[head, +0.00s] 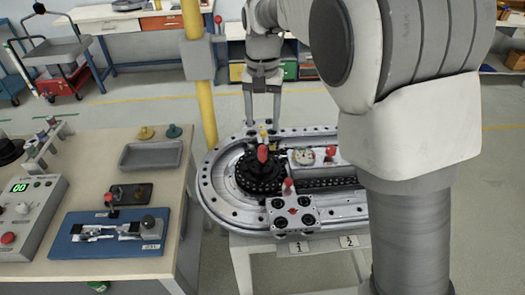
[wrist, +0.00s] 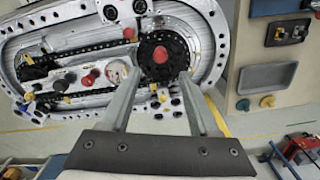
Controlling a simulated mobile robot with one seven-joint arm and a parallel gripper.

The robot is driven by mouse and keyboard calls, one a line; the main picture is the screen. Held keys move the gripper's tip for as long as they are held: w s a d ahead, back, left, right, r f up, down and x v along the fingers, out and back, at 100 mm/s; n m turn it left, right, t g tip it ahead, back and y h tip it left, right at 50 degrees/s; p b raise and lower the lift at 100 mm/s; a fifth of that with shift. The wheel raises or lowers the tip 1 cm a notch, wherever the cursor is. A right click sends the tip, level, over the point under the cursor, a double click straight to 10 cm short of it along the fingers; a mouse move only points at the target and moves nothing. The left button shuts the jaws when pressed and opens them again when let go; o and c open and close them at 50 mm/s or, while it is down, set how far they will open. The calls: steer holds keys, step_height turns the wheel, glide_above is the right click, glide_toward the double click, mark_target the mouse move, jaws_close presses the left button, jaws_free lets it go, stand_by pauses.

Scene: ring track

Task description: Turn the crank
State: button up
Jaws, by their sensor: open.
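The crank appears to be the black toothed wheel (head: 257,178) with an upright red knob (head: 263,153), at the left end of the oval ring track (head: 213,190). In the wrist view the red knob (wrist: 160,54) shows between and just beyond my fingertips, with the black wheel (wrist: 173,42) around it. My gripper (head: 263,121) is open, pointing down at the far side of the track, behind the knob in the head view. Its fingers (wrist: 158,76) stand apart with nothing between them. The knob is not gripped. My arm hides the track's right end.
A block with a red knob (head: 289,187) stands at the track's near side. A gauge and another red knob (head: 331,151) sit right of the wheel. A yellow post (head: 206,110) rises behind left. The left bench (head: 90,188) holds a grey tray (head: 151,155) and a blue fixture (head: 75,240).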

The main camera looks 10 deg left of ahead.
mark_target(262, 147)
step_height(262, 147, down, 11)
steer(key=shift+f, duration=0.1)
stand_by(0.3)
jaws_close()
stand_by(1.3)
